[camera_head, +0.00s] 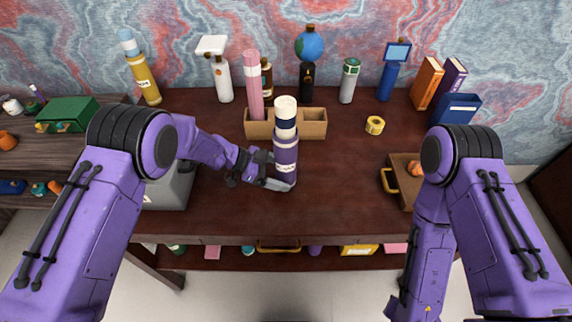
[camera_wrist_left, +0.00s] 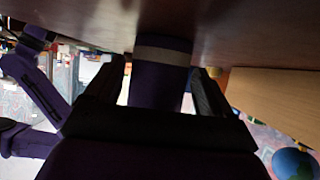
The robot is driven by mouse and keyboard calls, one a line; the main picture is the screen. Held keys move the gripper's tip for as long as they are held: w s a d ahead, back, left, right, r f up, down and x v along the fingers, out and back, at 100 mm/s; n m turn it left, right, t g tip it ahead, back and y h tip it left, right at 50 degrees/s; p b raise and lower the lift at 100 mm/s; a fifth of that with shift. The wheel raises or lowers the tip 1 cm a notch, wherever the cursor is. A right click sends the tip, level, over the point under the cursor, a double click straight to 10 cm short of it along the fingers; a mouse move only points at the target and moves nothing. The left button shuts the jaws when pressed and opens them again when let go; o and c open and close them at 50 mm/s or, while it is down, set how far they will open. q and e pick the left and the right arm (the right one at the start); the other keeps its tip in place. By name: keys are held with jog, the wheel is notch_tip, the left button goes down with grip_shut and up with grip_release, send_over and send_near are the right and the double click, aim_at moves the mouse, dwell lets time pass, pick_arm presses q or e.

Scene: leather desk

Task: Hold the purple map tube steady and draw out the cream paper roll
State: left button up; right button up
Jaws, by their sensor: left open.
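The purple map tube (camera_head: 286,153) stands upright on the desk, with pale bands and a label. The cream paper roll (camera_head: 286,103) shows at its top; how deep it sits inside is hidden. My left gripper (camera_head: 279,184) is at the tube's lower part, coming from the left. In the left wrist view the tube (camera_wrist_left: 160,80) stands between the two dark fingers, which are open; I cannot tell whether either touches it. My right arm hangs down at the right, and its gripper is outside the picture.
A wooden box (camera_head: 313,123) with a pink tube (camera_head: 253,85) stands just behind the map tube. A grey box (camera_head: 168,188) is at the left under my left arm. A wooden tray (camera_head: 397,190) and a yellow tape roll (camera_head: 375,125) are to the right. The desk's middle right is clear.

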pick_arm(q)
jog(key=shift+d+f, duration=0.15)
jog(key=shift+d, duration=0.15)
jog(key=c, duration=0.6)
